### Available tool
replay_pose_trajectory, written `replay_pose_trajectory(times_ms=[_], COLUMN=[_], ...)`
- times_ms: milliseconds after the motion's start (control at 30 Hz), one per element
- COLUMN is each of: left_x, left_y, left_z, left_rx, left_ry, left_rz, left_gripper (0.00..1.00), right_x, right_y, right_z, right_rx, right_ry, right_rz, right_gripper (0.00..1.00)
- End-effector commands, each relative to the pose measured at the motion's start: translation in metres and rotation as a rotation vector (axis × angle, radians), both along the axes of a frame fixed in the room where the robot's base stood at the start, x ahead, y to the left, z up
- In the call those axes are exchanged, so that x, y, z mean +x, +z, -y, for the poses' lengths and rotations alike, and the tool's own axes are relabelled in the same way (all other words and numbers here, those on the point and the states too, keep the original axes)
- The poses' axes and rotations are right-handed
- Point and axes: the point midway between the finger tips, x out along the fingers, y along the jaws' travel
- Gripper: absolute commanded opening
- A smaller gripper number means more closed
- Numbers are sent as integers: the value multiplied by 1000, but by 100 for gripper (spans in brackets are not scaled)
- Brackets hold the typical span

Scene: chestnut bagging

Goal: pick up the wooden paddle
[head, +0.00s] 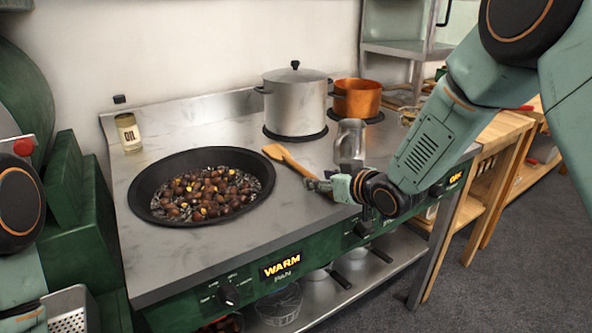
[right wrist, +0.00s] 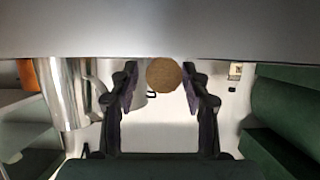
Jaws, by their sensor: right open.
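The wooden paddle (head: 289,159) lies on the steel counter to the right of the chestnut pan, its handle pointing toward my right gripper (head: 317,184). In the right wrist view, the round end of the paddle's handle (right wrist: 164,75) shows between the two open fingers. It sits closer to the finger on the right of that picture, and the fingers are not closed on it. The gripper hides part of the handle in the head view. My left arm shows at the left edge of the head view, but its gripper is out of view.
A dark pan (head: 143,190) of chestnuts sits left of the paddle. A steel pot (head: 294,101) and an orange pot (head: 357,98) stand behind. An oil bottle (head: 129,132) is at the back left.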

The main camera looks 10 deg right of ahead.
Motion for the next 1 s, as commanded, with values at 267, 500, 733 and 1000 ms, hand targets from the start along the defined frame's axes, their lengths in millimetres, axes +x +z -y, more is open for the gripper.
replay_pose_trajectory(times_ms=[267,500,733,1000], left_x=[0,0,0,0], left_y=[-3,-2,-2,-2], left_z=[0,0,0,0], left_rx=[0,0,0,0], left_ry=[0,0,0,0], left_rz=[0,0,0,0], left_gripper=[60,60,60,60], right_x=[13,13,13,13], right_y=[-4,-4,-4,-4], right_z=[-5,-5,-5,-5], right_rx=[1,0,0,0], right_ry=[1,0,0,0], right_rz=[1,1,1,0], right_gripper=[47,36,17,0])
